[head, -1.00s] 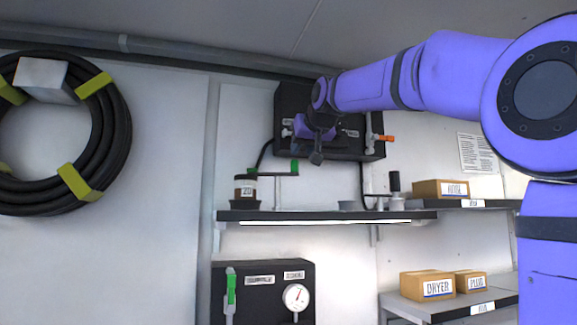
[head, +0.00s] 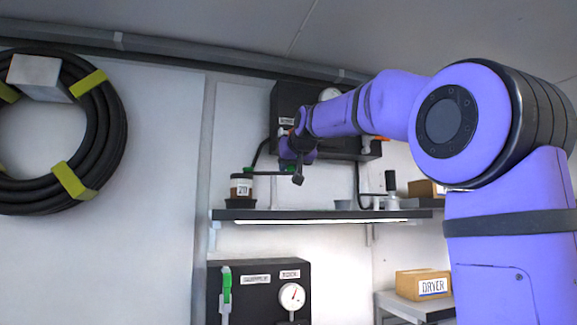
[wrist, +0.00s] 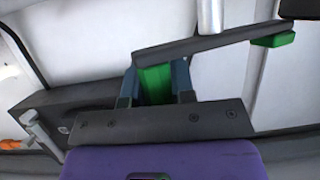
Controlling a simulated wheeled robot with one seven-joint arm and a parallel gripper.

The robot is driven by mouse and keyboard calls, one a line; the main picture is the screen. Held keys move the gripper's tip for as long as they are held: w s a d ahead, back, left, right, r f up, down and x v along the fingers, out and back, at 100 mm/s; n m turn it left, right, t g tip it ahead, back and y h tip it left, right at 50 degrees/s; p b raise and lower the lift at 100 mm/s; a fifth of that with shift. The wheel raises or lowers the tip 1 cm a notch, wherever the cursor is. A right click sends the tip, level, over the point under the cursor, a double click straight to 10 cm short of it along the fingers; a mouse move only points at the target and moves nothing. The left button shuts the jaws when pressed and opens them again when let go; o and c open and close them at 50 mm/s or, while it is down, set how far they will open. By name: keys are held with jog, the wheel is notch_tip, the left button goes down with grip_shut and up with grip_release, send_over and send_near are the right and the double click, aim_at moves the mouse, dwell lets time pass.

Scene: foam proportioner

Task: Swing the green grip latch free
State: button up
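A dark crossbar with green grips at its ends stands on a metal post above the shelf. Its left green grip (head: 250,171) shows in the head view, and the other green grip (wrist: 155,84) shows in the wrist view. My gripper (head: 297,176) is at the crossbar's right end. In the wrist view, the fingers of my gripper (wrist: 156,86) stand on both sides of that grip with no clear gap, so it looks shut on it. The far green grip (wrist: 273,40) sits free, and the post (wrist: 210,16) rises beside the bar (wrist: 205,45).
A dark panel (head: 283,98) is on the wall behind my arm. A labelled jar (head: 241,187) stands left on the shelf (head: 330,214). A lower black box (head: 262,304) carries a gauge (head: 291,296) and a green-handled lever (head: 226,288). A hose coil (head: 112,140) hangs left.

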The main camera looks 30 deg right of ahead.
grip_shut()
jog(key=shift+s+a+m+h, duration=0.1)
jog(key=shift+m+h, duration=0.2)
jog(key=shift+h, duration=0.1)
jog(key=m+g+h, duration=0.1)
jog(key=s+m+g+h, duration=0.1)
jog(key=m+h, duration=0.1)
jog(key=a+m+h, duration=0.1)
jog(key=h, duration=0.1)
jog(key=shift+s+m+g, duration=0.25)
jog(key=shift+m+g, duration=0.15)
jog(key=m+g+h, duration=0.1)
jog(key=a+m+g+h, duration=0.1)
jog(key=m+g, duration=0.1)
jog(key=s+m+g+h, duration=0.1)
jog(key=m+g, duration=0.1)
jog(key=shift+a, duration=0.3)
jog(key=shift+s+m+h, duration=0.1)
jog(key=shift+m+h, duration=0.2)
jog(key=shift+m, duration=0.1)
jog(key=shift+o, duration=1.5)
grip_release()
jog(key=shift+a, duration=0.1)
